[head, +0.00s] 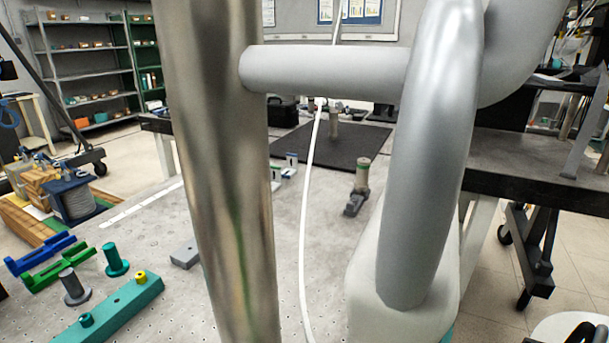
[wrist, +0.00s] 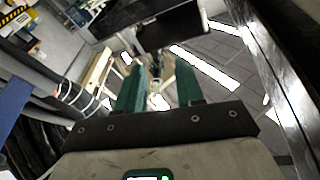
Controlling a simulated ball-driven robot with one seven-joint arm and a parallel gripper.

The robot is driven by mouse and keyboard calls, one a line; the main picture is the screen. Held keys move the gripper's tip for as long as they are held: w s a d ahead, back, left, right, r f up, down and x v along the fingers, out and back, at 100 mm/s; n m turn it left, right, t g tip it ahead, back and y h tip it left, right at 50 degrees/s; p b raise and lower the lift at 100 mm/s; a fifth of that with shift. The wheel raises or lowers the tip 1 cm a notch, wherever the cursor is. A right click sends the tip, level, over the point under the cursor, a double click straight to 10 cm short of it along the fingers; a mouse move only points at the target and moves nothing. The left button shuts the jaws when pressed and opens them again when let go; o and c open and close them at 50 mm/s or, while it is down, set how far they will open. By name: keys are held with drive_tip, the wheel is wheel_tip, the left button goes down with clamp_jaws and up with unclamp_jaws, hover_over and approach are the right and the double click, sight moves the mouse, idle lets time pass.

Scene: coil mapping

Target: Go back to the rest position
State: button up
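My gripper (wrist: 160,72) shows in the wrist view with two teal fingers standing apart. I see nothing held between them, only cluttered background beyond the tips. The gripper is clear of any surface that I can make out in the wrist view. In the head view my own column and pale arm links fill the middle and right, and the gripper cannot be made out there. The arm hides part of the grey perforated table (head: 330,265).
On the table's left lie a teal block (head: 105,315) with knobs, a teal spool (head: 115,259), a grey spool (head: 73,287), a green bracket (head: 58,268) and a blue bracket (head: 40,254). A small post (head: 361,178) and a black mat (head: 355,145) are farther back. Shelves (head: 85,75) stand behind.

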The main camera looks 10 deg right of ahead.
drive_tip(key=s+a+f+n+y, duration=0.2)
drive_tip(key=s+a+n+y, duration=0.2)
drive_tip(key=a+n+y, duration=1.05)
drive_tip(key=s+d+f+m+g+y, duration=0.15)
drive_tip(key=s+g, duration=0.25)
drive_tip(key=s, duration=0.4)
drive_tip(key=s+a+f+g+y, duration=0.1)
drive_tip(key=s+f+g, duration=0.25)
drive_tip(key=s, duration=0.55)
drive_tip(key=s+d+r+m+g+h, duration=0.1)
drive_tip(key=s+d+g+h, duration=0.15)
drive_tip(key=s, duration=0.55)
drive_tip(key=s+d+r+m+g+h, duration=0.15)
drive_tip(key=s+g, duration=0.25)
drive_tip(key=s, duration=0.4)
wheel_tip(320, 180, up, 15)
drive_tip(key=p, duration=1.4)
drive_tip(key=shift+s+d+n+y+p, duration=0.35)
drive_tip(key=shift+s+d+y+p, duration=0.05)
drive_tip(key=shift+s, duration=0.05)
